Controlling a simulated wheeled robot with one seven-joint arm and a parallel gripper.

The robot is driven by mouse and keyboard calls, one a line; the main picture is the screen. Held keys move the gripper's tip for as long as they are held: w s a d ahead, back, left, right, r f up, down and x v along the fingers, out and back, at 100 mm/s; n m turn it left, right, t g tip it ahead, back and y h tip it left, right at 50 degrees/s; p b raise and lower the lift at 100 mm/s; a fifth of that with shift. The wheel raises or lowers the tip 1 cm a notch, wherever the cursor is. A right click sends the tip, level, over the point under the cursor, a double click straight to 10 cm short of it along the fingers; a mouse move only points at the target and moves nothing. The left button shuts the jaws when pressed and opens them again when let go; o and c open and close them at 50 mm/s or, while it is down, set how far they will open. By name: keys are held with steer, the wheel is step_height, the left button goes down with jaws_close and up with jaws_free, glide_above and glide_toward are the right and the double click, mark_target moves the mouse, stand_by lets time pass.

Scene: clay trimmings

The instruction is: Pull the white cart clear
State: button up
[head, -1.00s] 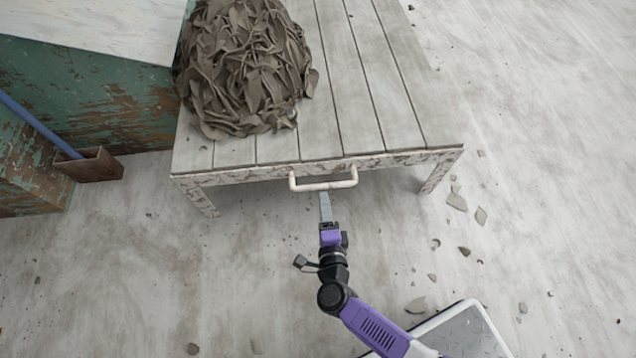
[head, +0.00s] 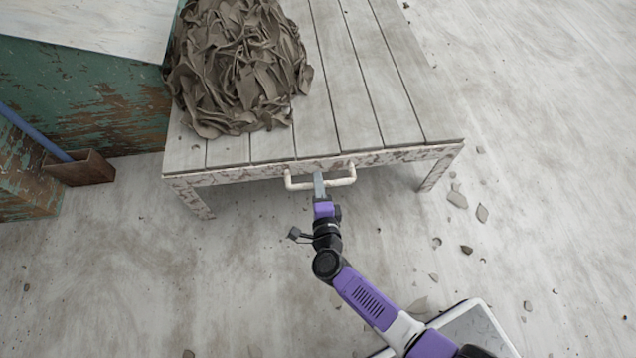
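The white cart (head: 375,122) is a low slatted platform on legs, with worn, flaking paint on its front edge. A pale U-shaped handle (head: 345,182) sticks out from the middle of that edge. A heap of grey-brown clay trimmings (head: 238,70) lies on the cart's left part. My gripper (head: 319,182) is at the handle, its grey fingers overlapping the bar from above in the head view. I cannot tell whether the fingers are apart or closed on the bar.
A peeling green cabinet (head: 90,100) with a pale top stands close along the cart's left side. A rusty dustpan-like box (head: 80,168) with a blue handle is on the floor at left. The floor in front and right is open, with scattered shards (head: 457,199).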

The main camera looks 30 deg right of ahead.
jaws_close()
stand_by(1.2)
